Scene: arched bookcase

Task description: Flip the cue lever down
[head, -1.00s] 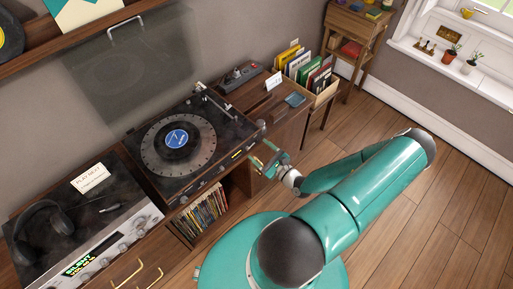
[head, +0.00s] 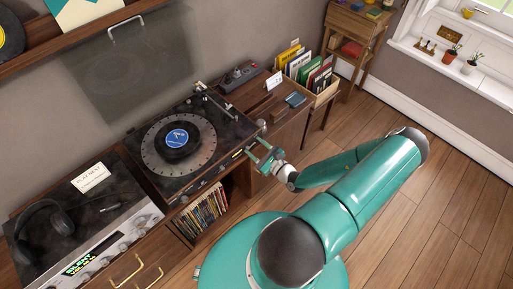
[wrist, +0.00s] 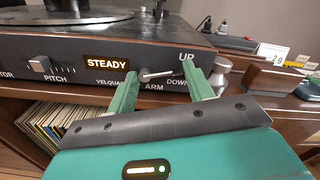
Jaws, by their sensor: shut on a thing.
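The cue lever (wrist: 158,74) is a small metal lever on the turntable's dark front panel in the wrist view. It lies nearly level, pointing right from its round pivot, between the UP and DOWN labels and above the word ARM. My gripper (wrist: 160,82) has one green finger at the pivot side and the other near the lever's tip, shut on the lever along its length. The exact contact is hard to see. In the head view my gripper (head: 258,155) is at the front right corner of the turntable (head: 150,178), where the lever is too small to make out.
A PITCH slider (wrist: 40,64) and a lit STEADY display (wrist: 107,63) are left of the lever. A round metal knob (wrist: 221,70) is close to the right finger. Records (head: 203,212) stand on the shelf below. Open floor (head: 440,215) lies to the right.

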